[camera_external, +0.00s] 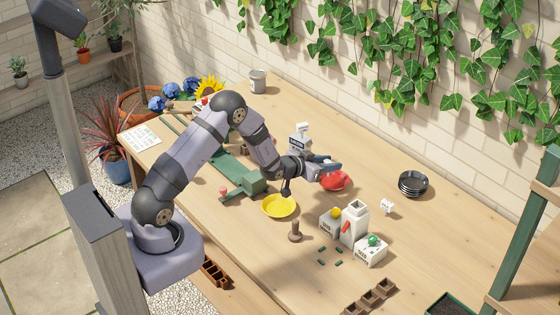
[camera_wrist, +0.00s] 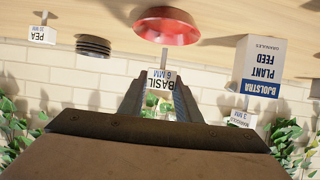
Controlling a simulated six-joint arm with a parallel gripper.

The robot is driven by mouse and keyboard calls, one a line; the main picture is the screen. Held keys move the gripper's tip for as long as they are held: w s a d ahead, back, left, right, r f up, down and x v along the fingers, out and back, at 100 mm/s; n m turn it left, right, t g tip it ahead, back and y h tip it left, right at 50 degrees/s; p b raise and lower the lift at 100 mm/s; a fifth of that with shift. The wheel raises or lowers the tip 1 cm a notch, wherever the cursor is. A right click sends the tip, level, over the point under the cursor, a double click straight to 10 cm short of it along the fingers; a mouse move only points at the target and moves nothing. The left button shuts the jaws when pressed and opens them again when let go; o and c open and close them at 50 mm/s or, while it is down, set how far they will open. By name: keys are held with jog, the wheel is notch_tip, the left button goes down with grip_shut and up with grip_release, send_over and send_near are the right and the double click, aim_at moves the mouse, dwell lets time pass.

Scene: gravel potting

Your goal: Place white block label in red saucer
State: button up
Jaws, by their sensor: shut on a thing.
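My gripper (camera_external: 329,163) is shut on a white block label, held just above the table. In the wrist view, the label (camera_wrist: 161,78) reads "BASIL 6 MM" upside down between the two dark fingers (camera_wrist: 160,98). The red saucer (camera_external: 336,182) lies on the table close to the fingertips, partly hidden by them. The saucer's inside cannot be seen clearly.
A stack of black saucers (camera_external: 413,184) and a small PEA label (camera_external: 387,206) stand to the right. A plant feed box (camera_wrist: 262,66) stands beside the red saucer.

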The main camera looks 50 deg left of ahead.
aim_at(328, 174)
jog(key=shift+f+p, duration=0.5)
jog(key=shift+f, duration=1.65)
jog(key=shift+f+b, duration=0.25)
jog(key=shift+b, duration=0.05)
jog(key=o, duration=1)
jog(key=shift+r, duration=0.1)
jog(key=shift+r+p, duration=0.2)
jog(key=shift+p, duration=0.1)
jog(key=shift+s, duration=0.15)
jog(key=b+v, duration=0.2)
jog(key=v, duration=0.9)
jog(key=shift+s+r, duration=0.2)
jog(key=shift+s, duration=0.15)
